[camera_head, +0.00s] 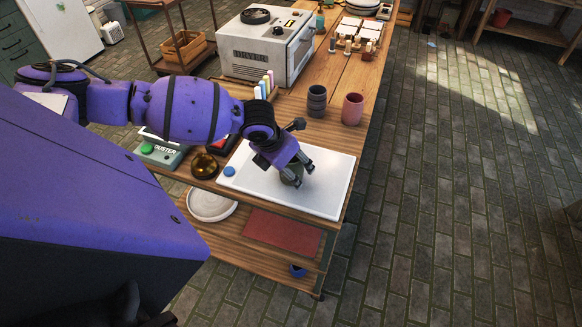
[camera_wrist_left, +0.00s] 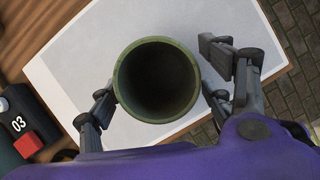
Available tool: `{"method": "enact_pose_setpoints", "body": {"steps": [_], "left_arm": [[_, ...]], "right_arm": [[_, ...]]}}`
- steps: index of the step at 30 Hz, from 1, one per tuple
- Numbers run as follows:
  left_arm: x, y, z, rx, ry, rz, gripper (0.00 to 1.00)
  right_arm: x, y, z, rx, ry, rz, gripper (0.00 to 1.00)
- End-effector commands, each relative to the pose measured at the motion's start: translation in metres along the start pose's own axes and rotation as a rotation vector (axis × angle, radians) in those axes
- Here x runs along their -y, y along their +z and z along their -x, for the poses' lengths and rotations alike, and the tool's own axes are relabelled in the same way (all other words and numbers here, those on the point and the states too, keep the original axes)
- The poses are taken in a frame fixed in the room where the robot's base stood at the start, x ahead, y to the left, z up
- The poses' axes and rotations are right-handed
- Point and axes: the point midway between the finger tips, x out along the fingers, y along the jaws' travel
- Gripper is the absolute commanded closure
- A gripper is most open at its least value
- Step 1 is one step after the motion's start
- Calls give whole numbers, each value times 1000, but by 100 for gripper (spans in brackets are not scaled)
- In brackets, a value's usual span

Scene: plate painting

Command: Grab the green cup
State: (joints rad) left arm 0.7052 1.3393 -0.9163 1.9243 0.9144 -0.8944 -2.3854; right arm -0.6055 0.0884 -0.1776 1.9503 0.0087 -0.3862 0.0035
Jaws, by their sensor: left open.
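The green cup (camera_head: 291,176) stands on the white board (camera_head: 325,196), partly hidden behind my left gripper (camera_head: 301,170) in the head view. In the left wrist view the green cup (camera_wrist_left: 158,80) shows from above with its round rim and dark inside. My left gripper (camera_wrist_left: 168,100) is open, with one finger on each side of the cup. The left finger is very close to the cup wall, and I cannot tell if it touches. The right finger shows a small gap to the wall. My right gripper is not in view.
A pink cup (camera_head: 352,109) and a dark grey ribbed cup (camera_head: 316,102) stand behind the board. A blue round thing (camera_head: 229,171) lies at the board's left edge. An amber bowl (camera_head: 204,166) is left of it. The dryer (camera_head: 263,50) stands farther back.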

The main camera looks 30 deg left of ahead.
Motion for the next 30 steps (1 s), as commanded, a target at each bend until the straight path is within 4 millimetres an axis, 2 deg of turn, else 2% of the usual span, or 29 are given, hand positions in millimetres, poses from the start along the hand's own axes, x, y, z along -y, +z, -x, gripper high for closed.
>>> {"method": "enact_pose_setpoints", "body": {"steps": [4,11,14,26,30], "left_arm": [[1,1,-15,2,-1,0,26],[0,1,-16,2,0,-1,26],[0,1,-16,2,0,0,37],[0,2,-16,4,0,0,89],[0,2,-16,4,0,0,91]], "right_arm": [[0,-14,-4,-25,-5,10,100],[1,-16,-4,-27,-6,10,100],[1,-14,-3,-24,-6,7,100],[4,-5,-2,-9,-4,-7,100],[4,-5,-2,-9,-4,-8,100]]}}
